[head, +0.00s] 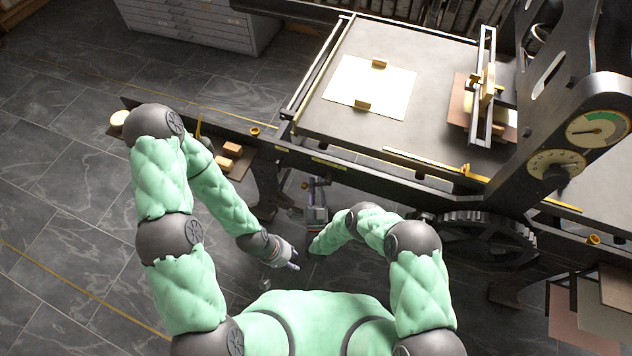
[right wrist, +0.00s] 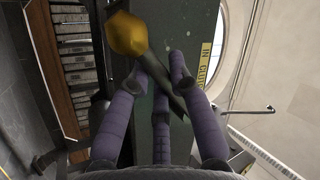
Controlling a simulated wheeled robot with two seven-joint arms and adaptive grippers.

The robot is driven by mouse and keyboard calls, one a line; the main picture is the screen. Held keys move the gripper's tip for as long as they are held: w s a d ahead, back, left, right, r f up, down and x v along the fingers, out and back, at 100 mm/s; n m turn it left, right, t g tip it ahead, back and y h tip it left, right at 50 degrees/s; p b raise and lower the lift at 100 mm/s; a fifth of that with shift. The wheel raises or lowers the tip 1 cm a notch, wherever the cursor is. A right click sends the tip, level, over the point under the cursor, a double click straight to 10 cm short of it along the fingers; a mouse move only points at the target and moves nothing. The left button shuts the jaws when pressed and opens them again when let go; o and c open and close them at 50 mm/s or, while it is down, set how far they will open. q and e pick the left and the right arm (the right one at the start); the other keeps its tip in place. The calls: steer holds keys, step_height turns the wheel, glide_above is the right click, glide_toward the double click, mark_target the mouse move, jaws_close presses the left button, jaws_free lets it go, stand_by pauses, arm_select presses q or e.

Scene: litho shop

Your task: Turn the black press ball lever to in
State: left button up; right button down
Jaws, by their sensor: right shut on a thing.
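In the right wrist view the ball lever has a dark rod (right wrist: 178,103) with a yellow ball (right wrist: 126,34) at its upper left end. The rod slants down to the right, across a dark green press face. My right gripper (right wrist: 160,68) has its purple fingers shut around the rod, just below the ball. A yellow label (right wrist: 207,62) on the press begins with "IN"; the rest is partly hidden by a finger. In the head view my right gripper (head: 318,188) is under the press's front edge, where I cannot make out the lever. My left gripper (head: 288,260) hangs lower, apart from the press; its opening is unclear.
The press bed (head: 345,125) carries a white sheet (head: 390,88) with two small blocks. A gear wheel (head: 470,235) sits under the front rail, right of my right arm. A side shelf (head: 240,160) with small blocks is at left. The floor (head: 80,220) at left is clear.

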stand_by(0.4)
steer(key=c, duration=1.1)
jaws_free()
steer(key=shift+v, duration=5.95)
